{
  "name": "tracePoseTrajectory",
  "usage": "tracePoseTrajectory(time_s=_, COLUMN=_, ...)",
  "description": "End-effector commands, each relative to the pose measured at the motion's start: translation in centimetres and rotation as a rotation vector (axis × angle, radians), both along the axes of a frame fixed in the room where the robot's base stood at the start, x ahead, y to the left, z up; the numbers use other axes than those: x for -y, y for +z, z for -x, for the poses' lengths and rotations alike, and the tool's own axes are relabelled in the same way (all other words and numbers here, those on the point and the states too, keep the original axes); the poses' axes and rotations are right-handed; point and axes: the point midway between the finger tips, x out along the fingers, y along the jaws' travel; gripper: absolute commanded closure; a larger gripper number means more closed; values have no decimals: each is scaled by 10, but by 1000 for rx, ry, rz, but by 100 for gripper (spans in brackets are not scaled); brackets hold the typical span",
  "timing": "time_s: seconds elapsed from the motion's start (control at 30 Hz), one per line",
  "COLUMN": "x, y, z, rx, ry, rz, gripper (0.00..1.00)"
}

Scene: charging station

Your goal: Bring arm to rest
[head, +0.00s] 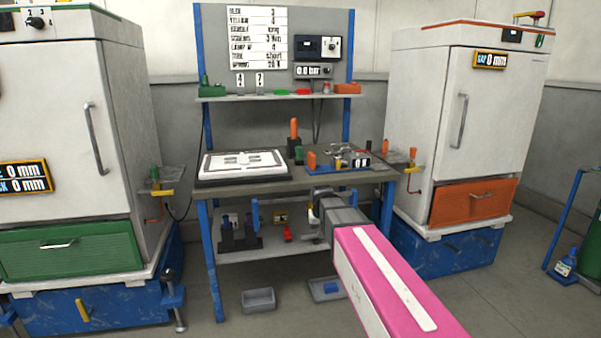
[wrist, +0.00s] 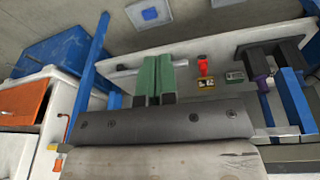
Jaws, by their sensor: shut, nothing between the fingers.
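My arm reaches out from the lower right of the head view, with a pink link ending in a grey wrist in front of the workbench (head: 280,182). In the wrist view my gripper (wrist: 156,62) shows two green fingers side by side, touching, with nothing between them. The wrist view looks at the bench's lower shelf (wrist: 215,48), which lies beyond the fingers. In the head view the wrist hides part of that shelf and the fingertips are hard to make out.
A white cabinet with a green drawer (head: 70,250) stands left and one with an orange drawer (head: 472,202) right. A white tray (head: 243,162) and small fixtures (head: 340,158) are on the bench. Grey bins (head: 258,300) lie on the floor below. Open floor lies in front.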

Motion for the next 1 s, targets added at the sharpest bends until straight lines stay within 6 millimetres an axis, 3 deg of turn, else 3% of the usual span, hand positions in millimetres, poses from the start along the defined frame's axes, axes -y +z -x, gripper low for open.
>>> tracePoseTrajectory(time_s=0.03, x=17, y=-19, z=27, rx=-26, ry=-13, rz=-1, gripper=100)
tracePoseTrajectory(time_s=0.2, x=58, y=-70, z=89, rx=-96, ry=-41, rz=-11, gripper=100)
tracePoseTrajectory(time_s=0.4, x=92, y=-112, z=158, rx=-171, ry=-73, rz=-27, gripper=100)
tracePoseTrajectory(time_s=0.5, x=102, y=-124, z=181, rx=-194, ry=-84, rz=-34, gripper=100)
tracePoseTrajectory(time_s=0.67, x=109, y=-133, z=197, rx=-211, ry=-92, rz=-39, gripper=100)
tracePoseTrajectory(time_s=1.0, x=110, y=-134, z=197, rx=-212, ry=-92, rz=-40, gripper=100)
